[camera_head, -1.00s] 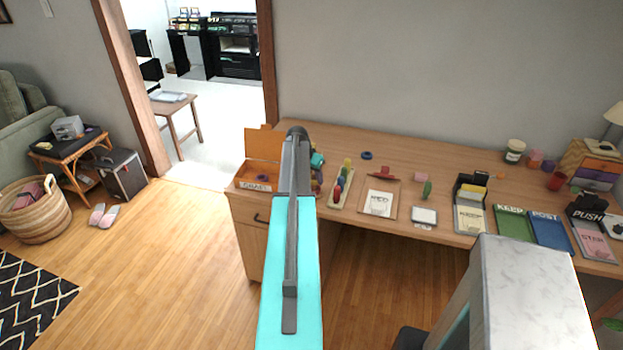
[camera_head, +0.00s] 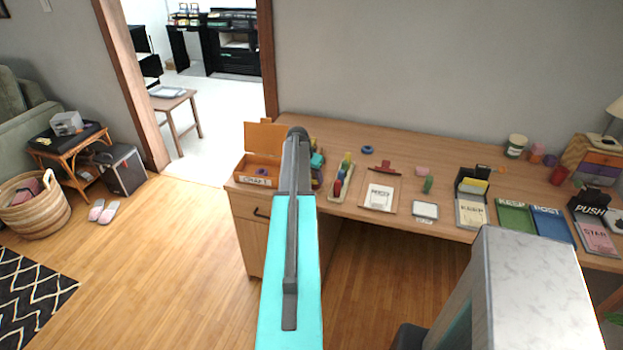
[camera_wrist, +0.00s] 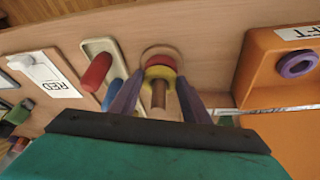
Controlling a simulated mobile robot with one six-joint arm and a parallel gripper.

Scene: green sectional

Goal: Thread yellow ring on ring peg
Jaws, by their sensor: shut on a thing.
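The yellow ring (camera_wrist: 160,73) sits between the fingertips of my gripper (camera_wrist: 159,78) in the wrist view, and the gripper is shut on it. The brown ring peg (camera_wrist: 159,97) runs through the yellow ring, with its free end standing out towards the camera. A red ring (camera_wrist: 160,60) lies just beyond the yellow one, nearer the round wooden base (camera_wrist: 161,50). I cannot tell whether the two rings touch. In the head view my own arm hides the peg, the yellow ring and the gripper.
An orange box (camera_wrist: 246,76) with a purple ring (camera_wrist: 297,64) in it stands right of the peg. A cream board (camera_wrist: 89,44) with red and blue cylinders is close on the left. A blue ring (camera_head: 367,150) lies farther back on the desk (camera_head: 440,160).

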